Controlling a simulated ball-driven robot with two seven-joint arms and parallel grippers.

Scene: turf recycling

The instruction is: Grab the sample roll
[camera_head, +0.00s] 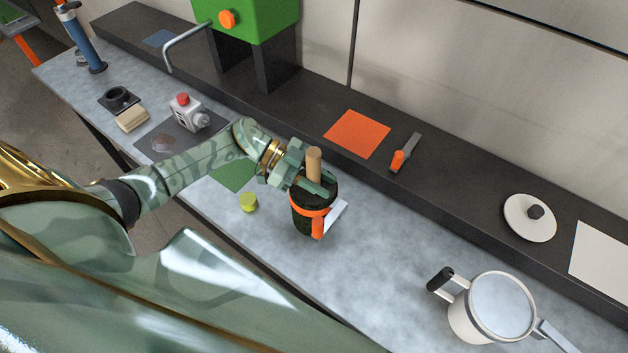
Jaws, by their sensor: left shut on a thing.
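The sample roll (303,222) looks like a dark green upright cylinder with an orange strap around it and a tan wooden core (314,160) standing out of its top. My left gripper (312,180) is at the top of the roll, shut on the roll around its core. The fingers partly hide the top of the roll. I cannot tell whether the roll's bottom touches the grey worktop. A pale tag or flap (336,213) shows at its right side. My right gripper is not in view.
A small yellow-green cylinder (249,202) stands on the worktop (370,270) left of the roll. A handled pot (490,308) stands at the lower right. An orange sheet (357,134) and an orange-handled tool (404,153) lie on the dark back ledge. The worktop between roll and pot is clear.

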